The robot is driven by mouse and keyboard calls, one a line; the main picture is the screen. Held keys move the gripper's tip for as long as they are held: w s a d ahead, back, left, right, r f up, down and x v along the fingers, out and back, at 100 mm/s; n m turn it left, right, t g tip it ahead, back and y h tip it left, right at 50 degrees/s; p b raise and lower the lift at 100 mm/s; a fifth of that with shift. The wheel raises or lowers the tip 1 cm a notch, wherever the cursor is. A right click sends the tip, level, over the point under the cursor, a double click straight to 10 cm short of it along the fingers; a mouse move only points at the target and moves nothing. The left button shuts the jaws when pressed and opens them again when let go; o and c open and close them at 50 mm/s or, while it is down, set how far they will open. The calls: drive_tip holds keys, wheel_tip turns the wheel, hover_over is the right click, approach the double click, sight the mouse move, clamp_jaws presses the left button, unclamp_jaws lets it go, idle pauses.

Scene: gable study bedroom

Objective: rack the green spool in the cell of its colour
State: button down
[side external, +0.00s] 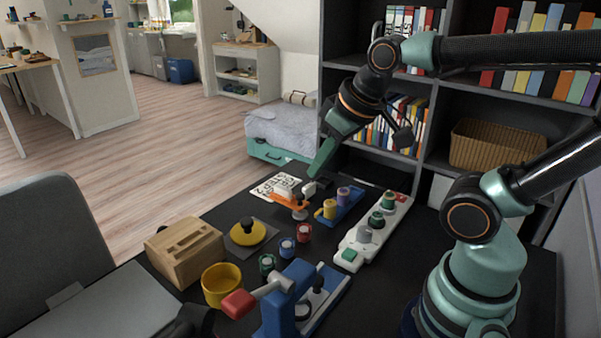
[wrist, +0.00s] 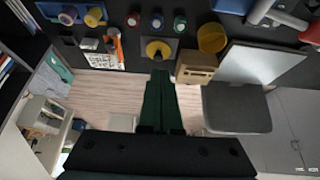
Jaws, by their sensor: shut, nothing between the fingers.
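The green spool (side external: 267,264) stands upright on the black desk, at the near end of a row with a blue spool (side external: 287,246) and a red spool (side external: 304,232). It also shows near the top of the wrist view (wrist: 180,22). A small blue holder (side external: 347,210) carries a yellow piece (side external: 329,208) and a purple piece (side external: 343,194). I cannot make out a green-marked cell in it. My gripper (side external: 314,173) is shut and empty, above the far side of the desk, well apart from the green spool. Its closed green fingers also show in the wrist view (wrist: 159,76).
A white unit (side external: 356,262) with green and grey parts lies right of the holder. A blue press (side external: 290,310) with a red handle stands close to the green spool, beside a yellow cup (side external: 221,286).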

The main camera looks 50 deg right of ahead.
idle(0.4)
drive_tip(key=shift+c, duration=1.8)
unclamp_jaws()
drive_tip(key=shift+d, duration=0.1)
drive_tip(key=n+g, duration=0.6)
drive_tip(key=n, duration=1)
hover_over(390, 195)
wheel_tip(390, 195, down, 9)
drive_tip(key=f, duration=0.6)
drive_tip(key=shift+s+f, duration=0.2)
drive_tip(key=shift+f, duration=0.2)
drive_tip(key=shift+w+d+f, duration=0.1)
drive_tip(key=shift+w+f, duration=0.05)
drive_tip(key=shift+f, duration=1.2)
drive_tip(key=shift+w+f, duration=0.1)
drive_tip(key=shift+f, duration=1.2)
